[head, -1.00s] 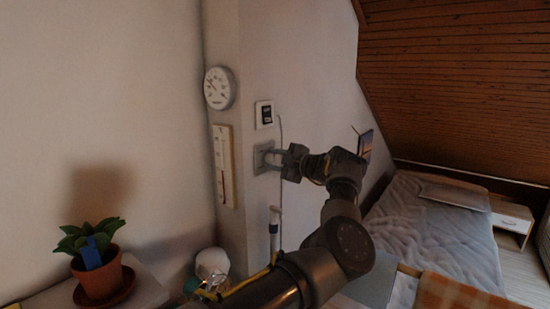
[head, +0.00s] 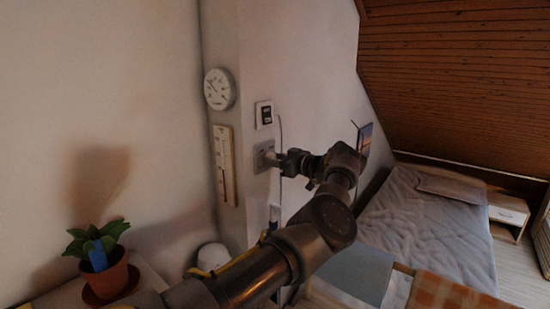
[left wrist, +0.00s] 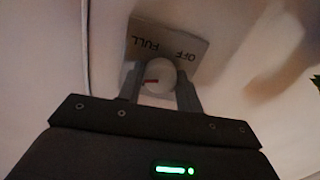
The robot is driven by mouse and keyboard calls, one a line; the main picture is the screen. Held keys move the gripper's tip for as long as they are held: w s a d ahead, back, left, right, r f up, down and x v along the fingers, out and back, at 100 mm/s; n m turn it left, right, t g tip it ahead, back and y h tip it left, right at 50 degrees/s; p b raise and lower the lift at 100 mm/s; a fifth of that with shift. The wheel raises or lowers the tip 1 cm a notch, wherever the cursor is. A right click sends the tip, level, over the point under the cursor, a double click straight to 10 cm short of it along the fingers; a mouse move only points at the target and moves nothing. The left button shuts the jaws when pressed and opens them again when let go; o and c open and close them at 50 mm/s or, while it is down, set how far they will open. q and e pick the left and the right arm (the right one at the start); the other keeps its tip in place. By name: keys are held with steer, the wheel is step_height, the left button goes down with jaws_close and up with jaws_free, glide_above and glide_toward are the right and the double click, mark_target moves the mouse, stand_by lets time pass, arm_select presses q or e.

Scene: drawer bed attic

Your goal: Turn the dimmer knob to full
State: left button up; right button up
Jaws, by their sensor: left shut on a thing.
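The dimmer's grey wall plate (head: 262,156) is on the side face of the wall pillar. In the left wrist view the plate (left wrist: 196,43) shows the words FULL and OFF upside down, FULL on the left and OFF on the right. The round pale knob (left wrist: 160,82) has a red mark pointing left in that view. My left gripper (left wrist: 160,92) is shut on the knob, one finger on each side. In the head view my left gripper (head: 272,159) reaches the plate from the right and hides the knob. My right gripper is out of view.
Above the dimmer is a small wall unit with a dark display (head: 264,115). A round dial (head: 219,89) and a thermometer (head: 224,165) hang on the left face. A potted plant (head: 110,274) stands lower left. A bed (head: 430,215) lies to the right.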

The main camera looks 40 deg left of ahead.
arm_select(q)
steer(key=m, duration=1.1)
steer(key=shift+f+m+g+y+p, duration=0.15)
steer(key=shift+m+g+y+p, duration=0.15)
steer(key=shift+p, duration=0.1)
stand_by(0.3)
steer(key=o, duration=1)
steer(key=w+d+b, duration=0.1)
steer(key=d+b, duration=0.4)
steer(key=d, duration=0.5)
steer(key=shift+d, duration=0.4)
